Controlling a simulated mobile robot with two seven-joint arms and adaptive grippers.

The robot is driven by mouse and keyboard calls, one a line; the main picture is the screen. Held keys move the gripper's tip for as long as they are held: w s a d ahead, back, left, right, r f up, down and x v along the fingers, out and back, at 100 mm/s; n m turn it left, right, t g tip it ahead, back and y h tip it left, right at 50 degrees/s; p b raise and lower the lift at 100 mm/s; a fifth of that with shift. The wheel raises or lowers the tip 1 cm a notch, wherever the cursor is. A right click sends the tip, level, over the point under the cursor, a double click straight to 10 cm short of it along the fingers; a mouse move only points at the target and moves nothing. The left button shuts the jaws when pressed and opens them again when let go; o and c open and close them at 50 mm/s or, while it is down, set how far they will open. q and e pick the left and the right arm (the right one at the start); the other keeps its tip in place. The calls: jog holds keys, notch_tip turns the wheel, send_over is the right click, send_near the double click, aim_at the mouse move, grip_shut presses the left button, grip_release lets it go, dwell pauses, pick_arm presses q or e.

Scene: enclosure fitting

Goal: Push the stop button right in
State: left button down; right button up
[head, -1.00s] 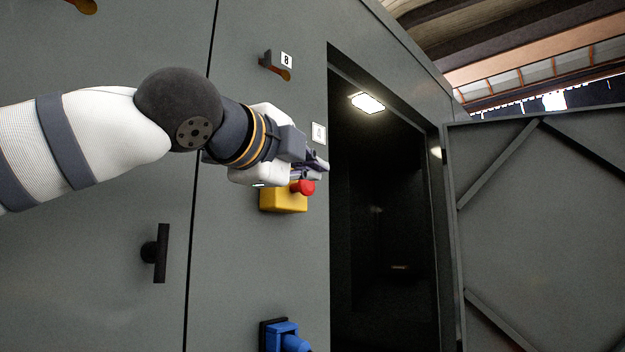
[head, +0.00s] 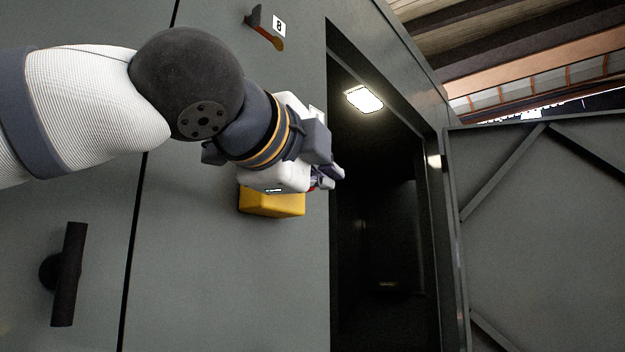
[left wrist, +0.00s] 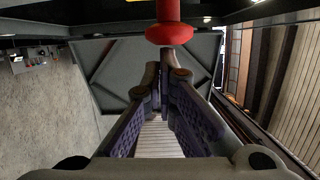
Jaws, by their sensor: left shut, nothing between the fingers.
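The stop button is a red mushroom head on a stem. It shows at the top middle of the left wrist view (left wrist: 170,33). In the head view it is almost wholly hidden behind my left gripper. Its yellow box (head: 272,205) is fixed to the grey cabinet front, left of the dark doorway. My right gripper is out of view.
A rotary switch (head: 265,32) labelled 0 is above the box. A black door handle (head: 68,275) is at lower left. An open doorway (head: 385,240) lies right of the box, with an open door panel (head: 560,230) beyond it.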

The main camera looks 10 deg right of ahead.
pick_arm(q)
jog(key=shift+s+r, duration=0.1)
jog(key=shift+s, duration=0.1)
jog(key=shift+w+a, duration=0.45)
jog(key=shift+w, duration=0.35)
